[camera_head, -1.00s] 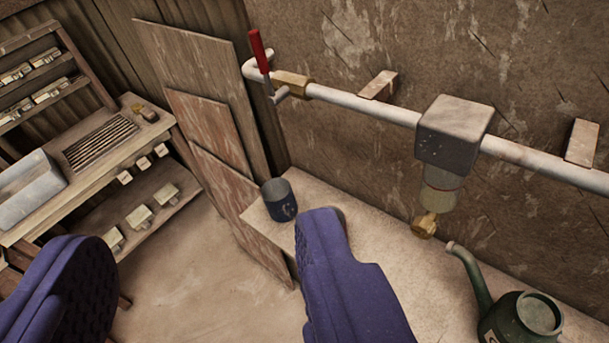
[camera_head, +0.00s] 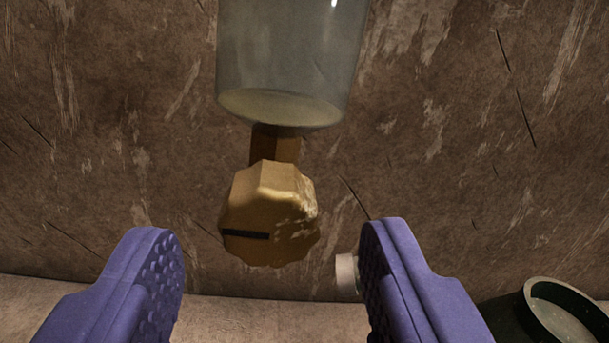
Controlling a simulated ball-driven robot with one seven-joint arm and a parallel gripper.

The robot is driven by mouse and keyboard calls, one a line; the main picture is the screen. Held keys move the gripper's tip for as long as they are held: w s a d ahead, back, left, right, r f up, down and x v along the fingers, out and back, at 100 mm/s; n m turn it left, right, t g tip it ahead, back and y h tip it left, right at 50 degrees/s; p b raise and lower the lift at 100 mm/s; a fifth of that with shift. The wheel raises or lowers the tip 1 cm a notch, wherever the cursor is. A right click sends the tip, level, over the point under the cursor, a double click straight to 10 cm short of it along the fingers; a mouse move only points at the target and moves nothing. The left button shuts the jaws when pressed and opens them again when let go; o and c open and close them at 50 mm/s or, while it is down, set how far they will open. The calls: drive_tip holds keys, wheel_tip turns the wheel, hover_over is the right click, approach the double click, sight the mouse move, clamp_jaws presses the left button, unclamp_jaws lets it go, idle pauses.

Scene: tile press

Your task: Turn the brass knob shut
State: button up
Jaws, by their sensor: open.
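The brass knob (camera_head: 270,212) hangs under a clear bowl (camera_head: 290,60) by a short brass stem (camera_head: 276,146). It has a scalloped rim and a dark mark line on its face, lying roughly level and pointing left. My gripper (camera_head: 268,245) is open, with one purple padded finger on the left and one on the right. The knob shows between and a little above the fingertips, and neither finger appears to touch it. The bowl's upper part is out of view.
A worn brown wall (camera_head: 450,150) stands behind the knob. A pale ledge (camera_head: 240,318) runs along the bottom. A green can (camera_head: 558,312) stands at the lower right, and a pale spout tip (camera_head: 346,275) shows beside the right finger.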

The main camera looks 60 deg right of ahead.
drive_tip(key=shift+x, duration=1)
drive_tip(key=shift+a, duration=0.1)
drive_tip(key=c, duration=1)
drive_tip(key=shift+c, duration=0.2)
